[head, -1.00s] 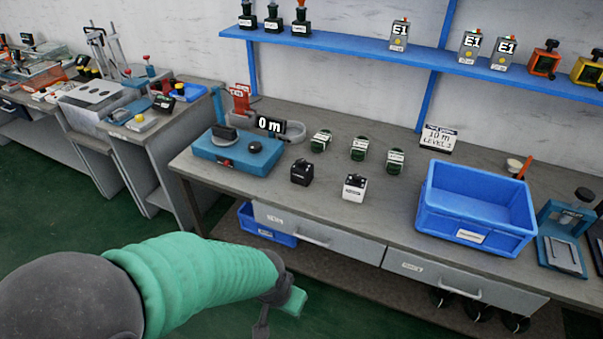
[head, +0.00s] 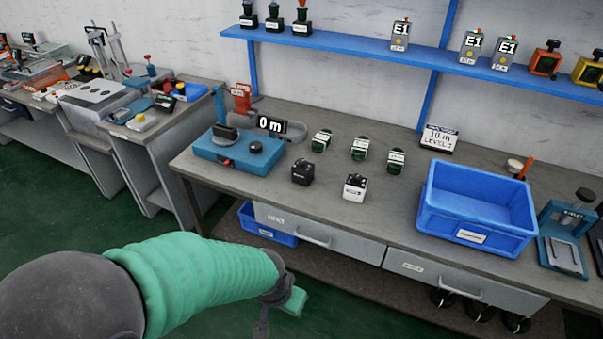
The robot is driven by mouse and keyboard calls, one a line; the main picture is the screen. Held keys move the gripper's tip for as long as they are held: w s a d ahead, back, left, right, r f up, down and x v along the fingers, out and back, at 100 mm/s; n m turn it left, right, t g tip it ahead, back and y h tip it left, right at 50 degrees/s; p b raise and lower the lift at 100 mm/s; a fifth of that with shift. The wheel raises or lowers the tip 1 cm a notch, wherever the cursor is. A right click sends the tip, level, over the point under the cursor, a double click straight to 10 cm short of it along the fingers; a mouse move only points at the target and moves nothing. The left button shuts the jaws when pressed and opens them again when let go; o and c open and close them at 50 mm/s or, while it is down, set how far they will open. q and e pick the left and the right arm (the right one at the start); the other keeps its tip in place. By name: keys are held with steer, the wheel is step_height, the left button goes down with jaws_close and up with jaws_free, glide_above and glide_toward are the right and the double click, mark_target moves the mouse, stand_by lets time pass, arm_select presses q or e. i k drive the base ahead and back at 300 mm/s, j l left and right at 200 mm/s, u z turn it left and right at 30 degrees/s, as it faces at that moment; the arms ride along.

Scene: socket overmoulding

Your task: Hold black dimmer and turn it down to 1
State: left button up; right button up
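A small black box (head: 302,172), which looks like the black dimmer, stands on the workbench left of a similar white box (head: 354,187). It has small parts on top and a pale label on its front; its setting is too small to read. My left gripper (head: 279,311) is below and in front of the bench, well apart from the black box. My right gripper is not in view.
Several green-black units (head: 359,148) stand behind the boxes. A blue bin (head: 480,226) is to the right. The bench's front edge lies between gripper and boxes.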

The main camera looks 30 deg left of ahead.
mark_target(302, 162)
steer(key=i+j+u, duration=0.2)
steer(key=i+j, duration=0.15)
steer(key=i, duration=0.15)
steer(key=i+j+u, duration=0.25)
steer(key=i, duration=0.25)
steer(key=i+j+u, duration=0.2)
steer(key=i, duration=0.35)
